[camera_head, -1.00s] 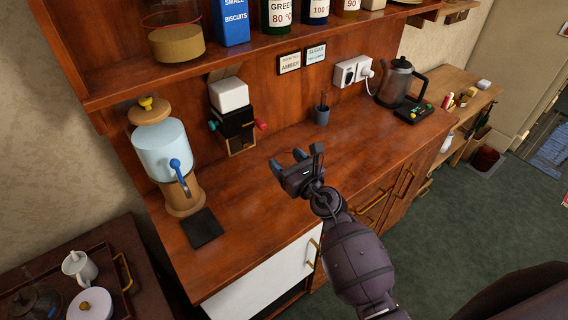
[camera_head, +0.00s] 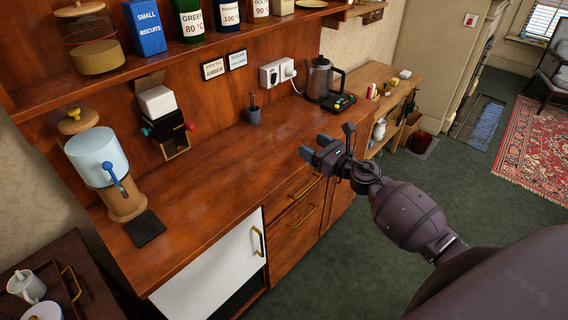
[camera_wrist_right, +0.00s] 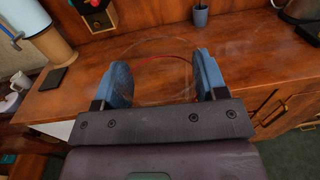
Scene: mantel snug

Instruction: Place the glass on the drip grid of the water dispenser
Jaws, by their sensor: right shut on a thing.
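The water dispenser (camera_head: 98,158) stands at the left end of the wooden counter, with a pale blue tank, wooden base and blue tap lever. Its drip grid (camera_head: 145,228) is a flat black square in front of the base; it also shows in the right wrist view (camera_wrist_right: 52,79). My right gripper (camera_head: 315,150) is above the counter's front edge, well to the right of the dispenser. In the right wrist view its blue fingers are shut on the clear glass (camera_wrist_right: 152,72), seen only as a faint round outline. The glass is hardly visible in the head view. My left gripper is out of view.
A black-and-white box with coloured knobs (camera_head: 163,122), a small grey cup (camera_head: 253,115) and a kettle (camera_head: 320,78) stand along the back of the counter (camera_head: 215,165). A shelf with jars overhangs it. The middle of the counter is clear.

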